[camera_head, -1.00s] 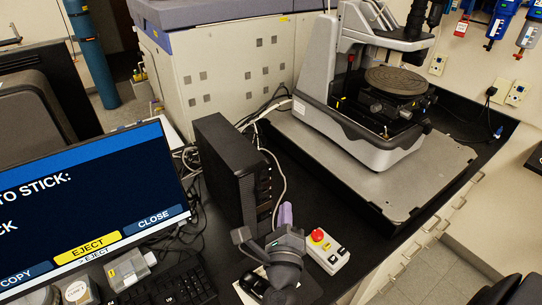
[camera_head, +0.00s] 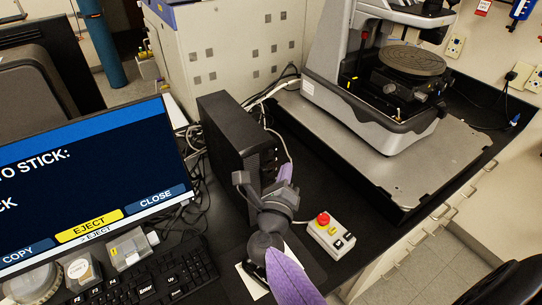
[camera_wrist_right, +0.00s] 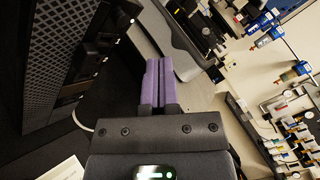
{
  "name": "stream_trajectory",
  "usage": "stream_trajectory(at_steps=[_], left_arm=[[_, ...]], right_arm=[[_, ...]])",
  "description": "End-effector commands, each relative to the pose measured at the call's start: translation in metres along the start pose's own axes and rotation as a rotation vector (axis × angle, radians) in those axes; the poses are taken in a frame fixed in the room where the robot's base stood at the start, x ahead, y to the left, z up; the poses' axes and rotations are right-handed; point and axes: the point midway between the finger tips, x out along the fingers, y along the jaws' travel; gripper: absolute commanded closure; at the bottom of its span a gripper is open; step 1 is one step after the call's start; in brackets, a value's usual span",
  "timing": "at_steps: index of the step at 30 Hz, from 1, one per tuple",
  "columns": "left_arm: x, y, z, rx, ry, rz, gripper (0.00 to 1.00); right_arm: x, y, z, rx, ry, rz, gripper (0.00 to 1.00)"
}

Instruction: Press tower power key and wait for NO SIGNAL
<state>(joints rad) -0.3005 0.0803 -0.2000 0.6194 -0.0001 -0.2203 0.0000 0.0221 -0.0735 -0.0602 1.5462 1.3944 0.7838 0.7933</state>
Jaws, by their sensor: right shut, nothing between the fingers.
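The black computer tower (camera_head: 226,135) stands upright on the bench, right of the monitor. Its front panel faces right, and it fills the left of the right wrist view (camera_wrist_right: 62,58). I cannot make out which mark on it is the power key. The monitor (camera_head: 85,180) is lit dark blue, with text ending "TO STICK:" and the keys COPY, EJECT and CLOSE. My right gripper (camera_head: 286,171) is beside the tower's front. Its purple fingers are together and empty in the wrist view (camera_wrist_right: 158,88); contact with the tower is not visible. My left gripper is not in view.
A control box (camera_head: 331,235) with a red knob sits right of my right gripper. The stylus profiler (camera_head: 385,95) stands on a grey plate (camera_head: 430,165) behind it. A keyboard (camera_head: 160,283) lies in front of the monitor. Cables run behind the tower.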

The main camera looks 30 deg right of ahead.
Motion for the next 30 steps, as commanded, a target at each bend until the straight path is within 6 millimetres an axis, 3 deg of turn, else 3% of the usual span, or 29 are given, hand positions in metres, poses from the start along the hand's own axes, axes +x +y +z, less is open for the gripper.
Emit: stream_trajectory(at_steps=[9, 30], left_arm=[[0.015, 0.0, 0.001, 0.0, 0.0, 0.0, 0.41], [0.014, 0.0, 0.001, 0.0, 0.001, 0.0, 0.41]], right_arm=[[0.021, 0.015, 0.014, -0.001, 0.001, -0.001, 1.0], [0.022, 0.016, 0.016, -0.001, 0.0, 0.0, 1.0]])
